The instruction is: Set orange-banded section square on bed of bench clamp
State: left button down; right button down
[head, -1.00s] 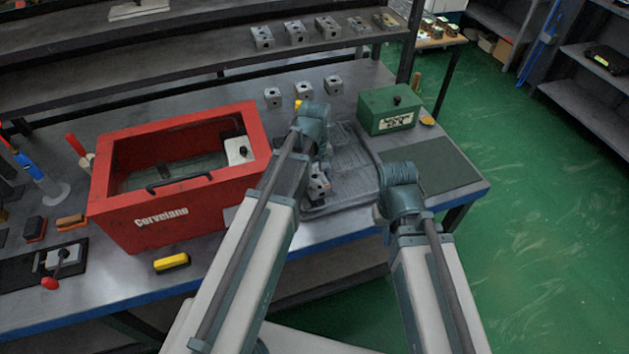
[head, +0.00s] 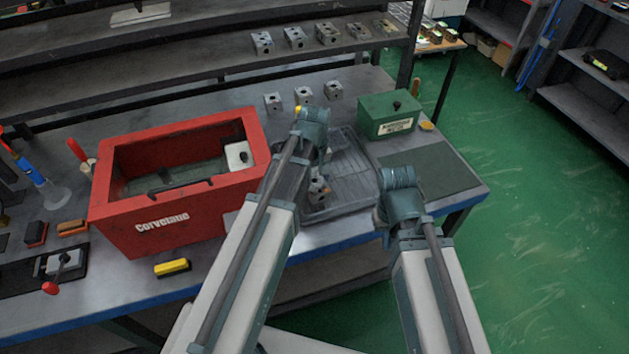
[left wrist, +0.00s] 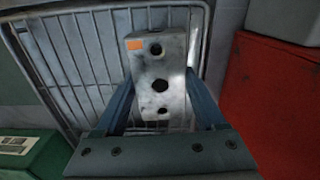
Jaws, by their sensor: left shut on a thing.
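The orange-banded section, a grey metal block with holes in one face and an orange patch at a corner, is in my left gripper (left wrist: 162,95). The block (left wrist: 158,75) sits between the two fingers in the left wrist view, over a wire-like ribbed tray. In the head view the block (head: 318,190) shows small beside my left wrist, partly hidden. The bench clamp (head: 62,262), with a red-knobbed lever, is on a dark plate at the table's front left, well away from the block. My right arm's wrist (head: 398,185) is over the right end; its fingers are hidden.
A red open box (head: 165,225) stands between the clamp and my left gripper. The grey ribbed tray (head: 350,175) lies under the left gripper, and a green box (head: 390,115) stands behind it. A yellow-black item (head: 172,267) lies near the front edge. Several blocks stand at the back.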

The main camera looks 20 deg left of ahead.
aim_at(314, 181)
pick_arm(q)
notch_tip(314, 181, up, 10)
jog(key=p, duration=0.9)
jog(key=shift+f, duration=0.2)
jog(key=shift+s+f, duration=0.1)
jog(key=shift+s, duration=0.05)
